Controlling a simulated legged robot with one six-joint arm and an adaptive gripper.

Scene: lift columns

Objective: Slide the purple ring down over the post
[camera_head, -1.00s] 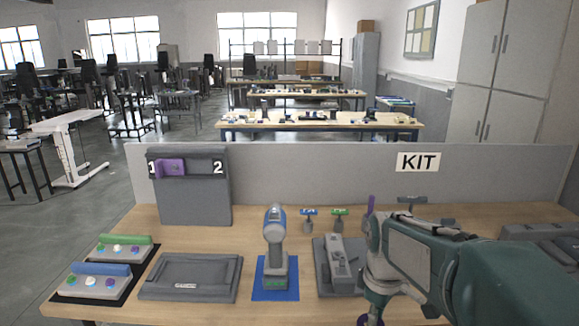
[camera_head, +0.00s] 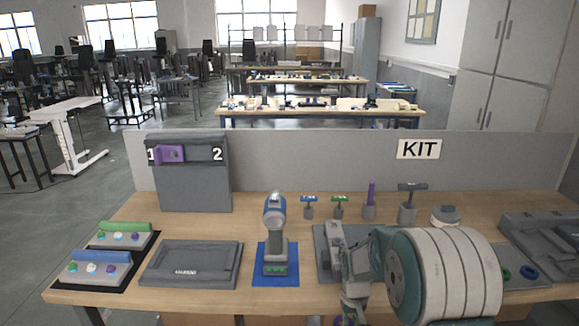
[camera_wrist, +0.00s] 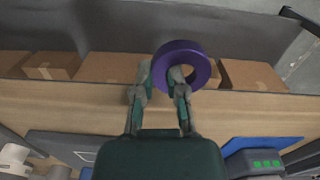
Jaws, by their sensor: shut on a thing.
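The purple ring (camera_wrist: 184,47) shows in the wrist view, tilted so its hole is visible. My gripper (camera_wrist: 162,78) is shut on the ring's near-left rim, with one finger on each side of it. In the head view my gripper (camera_head: 353,312) is low at the table's front edge, and only a sliver of purple shows beside it. The ring is held beyond the front edge, clear of the tabletop. I cannot tell which upright is the post; a purple upright (camera_head: 371,194) stands in a grey holder at the back. My arm hides part of the right-hand table.
A grey fixture (camera_head: 324,262) lies behind my gripper. A drill (camera_head: 275,232) stands on a blue mat to its left. Cardboard boxes (camera_wrist: 250,75) sit below the table edge.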

